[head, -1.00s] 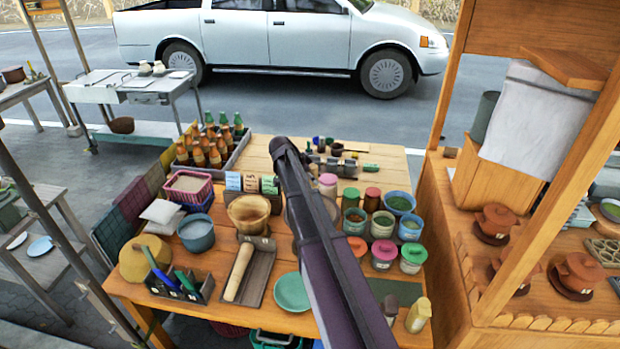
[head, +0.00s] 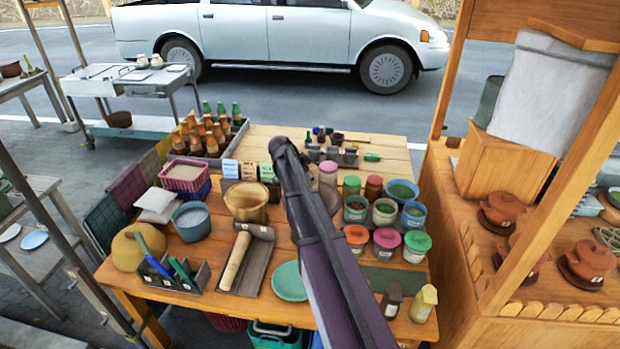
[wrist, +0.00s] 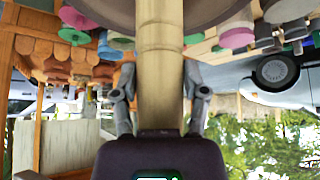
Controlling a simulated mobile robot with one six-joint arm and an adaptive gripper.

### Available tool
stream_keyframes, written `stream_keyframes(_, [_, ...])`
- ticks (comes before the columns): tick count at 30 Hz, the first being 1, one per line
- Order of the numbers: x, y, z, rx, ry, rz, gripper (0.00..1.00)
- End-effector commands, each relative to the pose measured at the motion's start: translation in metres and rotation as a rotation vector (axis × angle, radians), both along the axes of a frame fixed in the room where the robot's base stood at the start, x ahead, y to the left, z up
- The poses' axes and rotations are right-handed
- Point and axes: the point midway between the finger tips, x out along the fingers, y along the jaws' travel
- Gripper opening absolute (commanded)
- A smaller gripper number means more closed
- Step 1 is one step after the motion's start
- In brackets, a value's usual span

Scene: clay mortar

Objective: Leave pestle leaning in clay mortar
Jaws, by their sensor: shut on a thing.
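My gripper (wrist: 159,82) shows in the wrist view, with its two fingers closed on either side of a pale wooden pestle (wrist: 159,45). The pestle runs straight up that picture from the gripper to a dark rounded clay mortar (wrist: 160,10), whose edge fills the top middle. I cannot tell whether the pestle's end is inside the mortar or touches it. In the head view my arm covers the gripper and the pestle. Only a brown edge of the mortar (head: 333,200) shows there beside my arm.
The wooden table (head: 190,302) is crowded. Left of my arm are a wooden bowl (head: 247,203), a dark tray (head: 258,265) with a wooden roller and a green plate (head: 288,282). Several lidded jars (head: 387,240) stand to the right. A stall post (head: 555,165) rises further right.

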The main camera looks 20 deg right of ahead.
Motion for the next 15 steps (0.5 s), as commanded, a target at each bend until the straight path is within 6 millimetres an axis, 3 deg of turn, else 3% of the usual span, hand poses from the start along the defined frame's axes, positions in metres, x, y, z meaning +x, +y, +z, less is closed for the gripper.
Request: stream_keyframes(15, [0.0, 0.001, -0.035, -0.001, 0.0, 0.001, 0.0])
